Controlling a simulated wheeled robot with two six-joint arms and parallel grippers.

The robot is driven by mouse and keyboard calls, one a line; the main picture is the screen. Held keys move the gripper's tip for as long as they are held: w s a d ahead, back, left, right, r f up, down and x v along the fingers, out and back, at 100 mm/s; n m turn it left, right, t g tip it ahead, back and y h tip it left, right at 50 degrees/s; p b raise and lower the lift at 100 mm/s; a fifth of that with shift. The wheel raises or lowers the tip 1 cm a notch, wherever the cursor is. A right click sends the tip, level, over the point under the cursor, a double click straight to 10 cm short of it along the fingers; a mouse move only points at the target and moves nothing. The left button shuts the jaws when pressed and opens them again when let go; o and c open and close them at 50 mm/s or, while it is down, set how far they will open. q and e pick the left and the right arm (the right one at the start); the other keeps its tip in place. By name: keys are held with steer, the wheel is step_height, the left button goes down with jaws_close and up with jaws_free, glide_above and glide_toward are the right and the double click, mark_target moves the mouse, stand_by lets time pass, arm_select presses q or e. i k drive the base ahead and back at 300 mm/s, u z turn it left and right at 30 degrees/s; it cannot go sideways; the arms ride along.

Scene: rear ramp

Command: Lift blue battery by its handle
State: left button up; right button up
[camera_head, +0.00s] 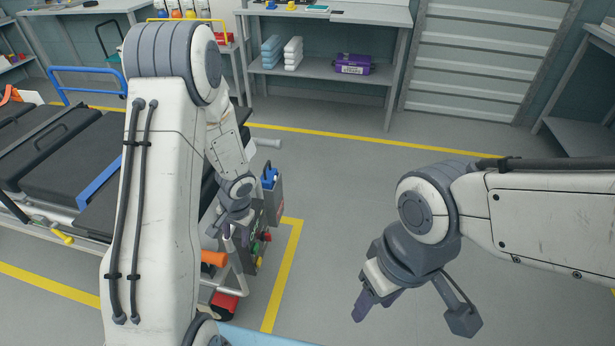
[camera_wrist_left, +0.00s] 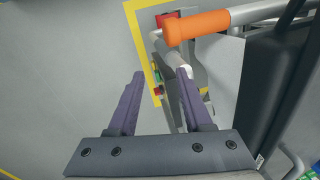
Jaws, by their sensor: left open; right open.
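The blue battery (camera_head: 269,177) is a small blue block with a dark handle-like top. It sits in a grey holder (camera_head: 274,203) at the right end of the stretcher-like cart. My left gripper (camera_head: 226,232) is open beside the cart's end, left of and nearer to me than the battery, and apart from it. In the left wrist view its two purple fingers (camera_wrist_left: 160,75) stand apart with nothing clearly held between them. I cannot make out the battery in that view. My right gripper (camera_head: 370,303) hangs over the floor at lower right, open and empty.
An orange grip (camera_head: 213,258) on a metal bar and a control panel with coloured buttons (camera_head: 260,240) are close to my left gripper. The orange grip also shows in the left wrist view (camera_wrist_left: 197,28). The cart (camera_head: 60,165) fills the left. Floor right of it is clear.

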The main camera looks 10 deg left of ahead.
mark_target(267, 177)
steer(key=z, duration=0.25)
steer(key=i, duration=1.4)
steer(key=u, duration=0.5)
